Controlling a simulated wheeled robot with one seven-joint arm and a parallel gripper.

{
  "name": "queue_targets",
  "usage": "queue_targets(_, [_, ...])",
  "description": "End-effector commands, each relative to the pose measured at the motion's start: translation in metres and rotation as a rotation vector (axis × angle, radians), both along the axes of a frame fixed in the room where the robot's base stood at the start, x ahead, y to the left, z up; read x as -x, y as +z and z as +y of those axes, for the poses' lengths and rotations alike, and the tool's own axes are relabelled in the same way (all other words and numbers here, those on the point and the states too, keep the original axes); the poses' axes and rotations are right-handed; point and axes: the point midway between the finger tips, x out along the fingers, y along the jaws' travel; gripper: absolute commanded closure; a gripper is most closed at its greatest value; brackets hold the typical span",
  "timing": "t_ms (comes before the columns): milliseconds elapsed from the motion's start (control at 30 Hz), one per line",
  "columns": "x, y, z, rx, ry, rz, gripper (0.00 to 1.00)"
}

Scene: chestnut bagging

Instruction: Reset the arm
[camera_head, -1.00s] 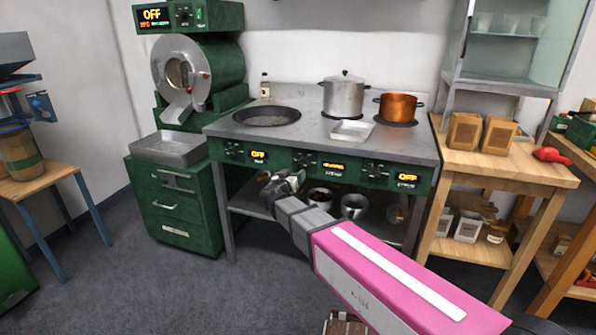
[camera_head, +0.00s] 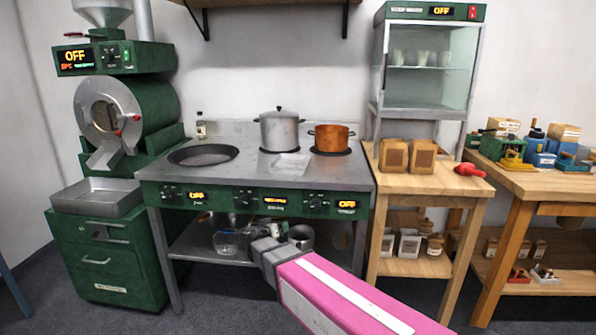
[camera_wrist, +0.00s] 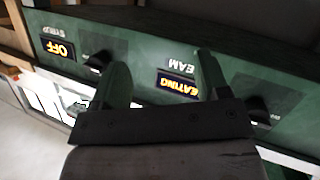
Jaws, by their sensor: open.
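My gripper (camera_wrist: 162,78) is open in the wrist view, with its two dark fingers apart and nothing held between them. Behind the fingers is the green control panel (camera_wrist: 135,52) of the stove, seen upside down. In the head view my pink and grey arm reaches up from the lower right, and its end is in front of the stove (camera_head: 258,172), below the panel. The fingers are hard to make out there.
A roaster (camera_head: 125,115) stands left. Floor in front is partly clear.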

Motion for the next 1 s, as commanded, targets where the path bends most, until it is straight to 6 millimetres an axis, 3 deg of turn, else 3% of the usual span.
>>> queue_targets(33, [0.003, -0.009, -0.031, 0.005, -0.041, 0.062, 0.31])
queue_targets(200, [0.017, -0.043, -0.112, 0.001, -0.139, 0.300, 0.31])
queue_targets(500, [0.068, -0.093, -0.221, -0.103, -0.192, 0.712, 0.31])
queue_targets(800, [0.131, -0.123, -0.286, -0.318, -0.087, 1.036, 0.31])
queue_targets(1000, [0.158, -0.129, -0.303, -0.449, 0.022, 1.134, 0.31])
